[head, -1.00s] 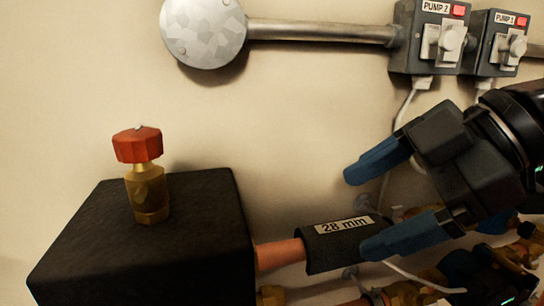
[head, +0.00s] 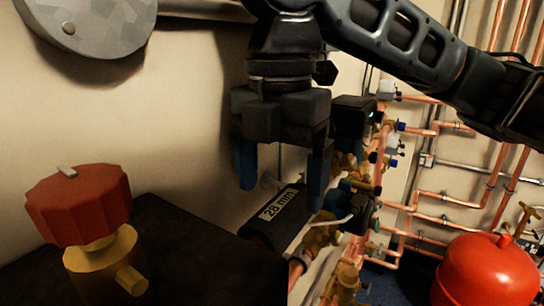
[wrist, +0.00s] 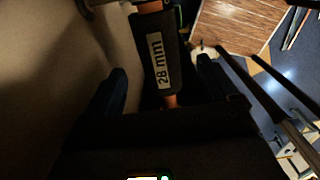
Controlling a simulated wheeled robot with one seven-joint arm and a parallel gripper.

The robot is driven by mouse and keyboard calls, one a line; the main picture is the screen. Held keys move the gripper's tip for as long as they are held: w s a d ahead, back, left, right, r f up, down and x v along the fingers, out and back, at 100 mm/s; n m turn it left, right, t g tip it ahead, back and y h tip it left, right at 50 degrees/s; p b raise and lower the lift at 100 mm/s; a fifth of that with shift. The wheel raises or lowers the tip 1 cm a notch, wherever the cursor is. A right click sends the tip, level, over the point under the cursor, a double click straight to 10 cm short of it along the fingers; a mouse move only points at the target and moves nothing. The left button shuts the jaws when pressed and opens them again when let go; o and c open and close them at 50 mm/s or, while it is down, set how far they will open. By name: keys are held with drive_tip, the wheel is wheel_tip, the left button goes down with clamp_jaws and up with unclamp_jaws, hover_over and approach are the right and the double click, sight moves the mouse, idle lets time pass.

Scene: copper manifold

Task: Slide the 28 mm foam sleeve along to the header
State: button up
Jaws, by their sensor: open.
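The black foam sleeve (head: 280,218), labelled "28 mm", sits around a copper pipe beside the large black block (head: 190,245). I cannot tell which part is the header.
A red-handled brass valve (head: 80,205) stands on the block. A grey round plate (head: 85,25) is on the wall. A red tank (head: 488,275) stands at lower right.

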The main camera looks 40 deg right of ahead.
sight(256, 227)
drive_tip(key=shift+f, duration=2.45)
drive_tip(key=shift+c, duration=0.4)
drive_tip(key=c, duration=1)
drive_tip(key=shift+c, duration=0.3)
drive_tip(key=shift+s+a, duration=0.1)
drive_tip(key=shift+a, duration=0.15)
drive_tip(key=shift+s+a, duration=0.1)
drive_tip(key=shift+a, duration=0.2)
drive_tip(key=shift+s+a+p, duration=0.15)
drive_tip(key=shift+a+p, duration=0.15)
drive_tip(key=shift+p, duration=0.05)
drive_tip(key=shift+s+a, duration=0.15)
drive_tip(key=shift+a, duration=0.15)
drive_tip(key=shift+s+a+p, duration=0.25)
drive_tip(key=shift+a, duration=0.35)
drive_tip(key=shift+s+a+p, duration=0.2)
drive_tip(key=shift+a, duration=0.35)
